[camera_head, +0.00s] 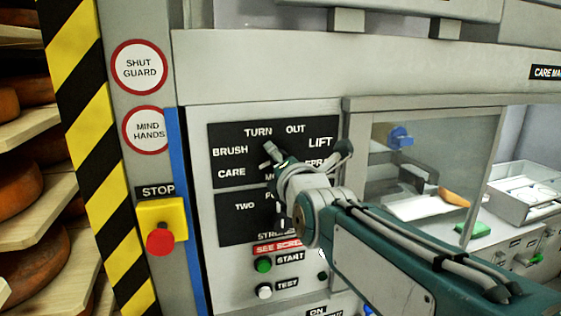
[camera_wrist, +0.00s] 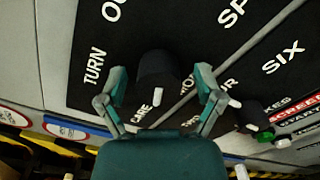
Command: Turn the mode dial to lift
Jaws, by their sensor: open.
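The mode dial is a black knob (camera_wrist: 157,68) on a black label plate (camera_wrist: 205,25). In the wrist view it sits between the two fingers of my open gripper (camera_wrist: 162,80), with a gap on either side. A white mark shows on the knob's near side; I cannot tell surely which label it points to. In the head view my gripper (camera_head: 306,158) is in front of the panel and hides the dial. The label LIFT (camera_head: 320,142) is at the plate's upper right, near BRUSH, CARE, TURN and OUT; the spray label is partly covered.
Below is a second plate with a strokes dial (camera_wrist: 254,115). A green START button (camera_head: 263,264), a white TEST button (camera_head: 264,290) and a red stop button (camera_head: 160,239) on a yellow box are nearby. A glazed window (camera_head: 430,170) is at right, cheese shelves (camera_head: 35,215) at left.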

